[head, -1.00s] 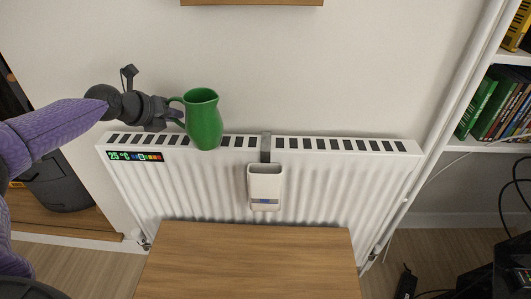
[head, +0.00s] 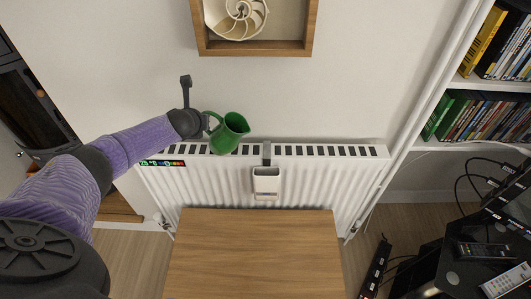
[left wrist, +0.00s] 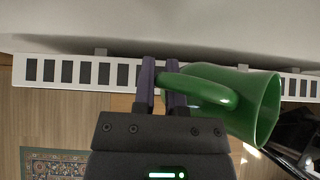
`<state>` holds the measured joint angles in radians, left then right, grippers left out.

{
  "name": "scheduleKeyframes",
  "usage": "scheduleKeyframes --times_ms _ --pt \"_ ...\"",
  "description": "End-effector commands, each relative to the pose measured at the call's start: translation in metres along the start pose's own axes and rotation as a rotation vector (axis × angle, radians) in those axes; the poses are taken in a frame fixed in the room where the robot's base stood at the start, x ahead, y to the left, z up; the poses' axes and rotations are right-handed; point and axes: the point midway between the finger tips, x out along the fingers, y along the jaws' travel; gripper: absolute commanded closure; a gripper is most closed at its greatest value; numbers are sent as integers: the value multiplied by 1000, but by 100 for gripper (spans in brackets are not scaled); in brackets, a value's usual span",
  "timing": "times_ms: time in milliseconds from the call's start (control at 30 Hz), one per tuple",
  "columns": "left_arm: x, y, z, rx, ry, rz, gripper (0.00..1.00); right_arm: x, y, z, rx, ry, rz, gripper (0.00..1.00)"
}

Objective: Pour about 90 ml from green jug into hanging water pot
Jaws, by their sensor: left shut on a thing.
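The green jug (head: 228,134) is held by its handle above the top of the radiator, tilted with its mouth toward the right. My left gripper (head: 204,122) is shut on that handle. In the left wrist view its fingers (left wrist: 162,84) pinch the handle of the jug (left wrist: 255,100), whose open mouth faces right. The white hanging water pot (head: 266,183) hangs by a grey strap on the radiator's front, to the right of and lower than the jug. No stream of water shows. The water levels inside cannot be seen. My right gripper is not in view.
The white radiator (head: 340,172) spans the wall, with a wooden table (head: 250,255) in front of it. A wooden wall box with a shell (head: 254,48) is above. DVD shelves (head: 478,86) and a black stand with remotes (head: 452,270) are at the right.

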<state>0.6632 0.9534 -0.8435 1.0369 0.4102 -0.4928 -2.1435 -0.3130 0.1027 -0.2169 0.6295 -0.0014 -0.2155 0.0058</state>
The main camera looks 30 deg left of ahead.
Motion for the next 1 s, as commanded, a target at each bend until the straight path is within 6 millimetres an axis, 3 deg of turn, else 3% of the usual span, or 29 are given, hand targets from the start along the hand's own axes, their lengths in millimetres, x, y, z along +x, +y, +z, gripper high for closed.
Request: scheduleKeyframes --times_ms 100,333,1000 --pt "-4 -13 1 73 -26 59 100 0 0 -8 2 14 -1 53" --pt "-8 -22 1 193 -54 156 100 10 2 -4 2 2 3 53" --pt "-14 -33 4 363 -83 280 100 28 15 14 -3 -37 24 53"
